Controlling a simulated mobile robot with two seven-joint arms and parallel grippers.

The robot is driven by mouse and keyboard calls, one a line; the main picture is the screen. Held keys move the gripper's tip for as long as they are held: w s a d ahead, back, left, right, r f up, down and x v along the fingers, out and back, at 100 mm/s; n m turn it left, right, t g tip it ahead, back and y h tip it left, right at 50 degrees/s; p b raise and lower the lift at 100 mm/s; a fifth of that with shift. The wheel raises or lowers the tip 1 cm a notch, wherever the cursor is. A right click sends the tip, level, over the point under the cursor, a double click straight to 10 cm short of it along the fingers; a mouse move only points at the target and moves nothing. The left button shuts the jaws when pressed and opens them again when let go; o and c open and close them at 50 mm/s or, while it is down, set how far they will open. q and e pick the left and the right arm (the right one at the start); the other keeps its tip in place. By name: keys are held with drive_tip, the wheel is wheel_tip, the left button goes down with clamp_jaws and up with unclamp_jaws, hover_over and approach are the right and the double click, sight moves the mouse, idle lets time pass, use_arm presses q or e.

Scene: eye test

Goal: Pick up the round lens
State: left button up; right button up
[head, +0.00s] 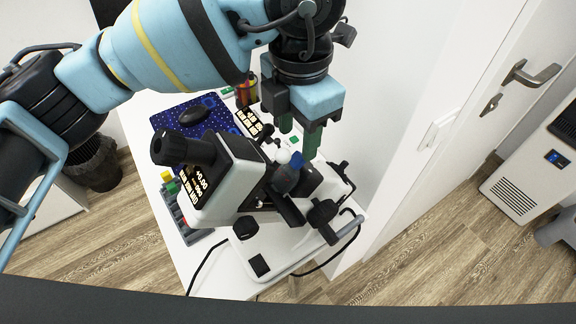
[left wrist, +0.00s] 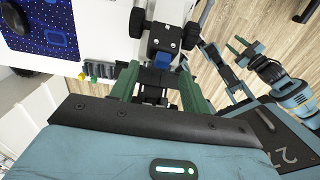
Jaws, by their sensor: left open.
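I cannot make out the round lens for sure in either view. A white and black eye-test device (head: 222,185) with a tilted display stands on the white table. My left gripper (head: 299,143) is open, its green fingers pointing down over the device's far side. A small white round part and a blue part (head: 287,178) show just below the fingertips. In the left wrist view the open fingers (left wrist: 160,88) stand either side of black parts of the device, with a blue piece (left wrist: 163,61) between them; I see nothing gripped. My right gripper (left wrist: 240,50) is small at the right there.
A grey rack (head: 187,224) with coloured pieces is left of the device. A white wall and door (head: 455,110) stand to the right. A dark bin (head: 97,165) is on the floor.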

sight(300, 154)
use_arm(q)
drive_tip(key=f, duration=0.4)
drive_tip(key=shift+d, duration=0.25)
drive_tip(key=shift+c, duration=0.2)
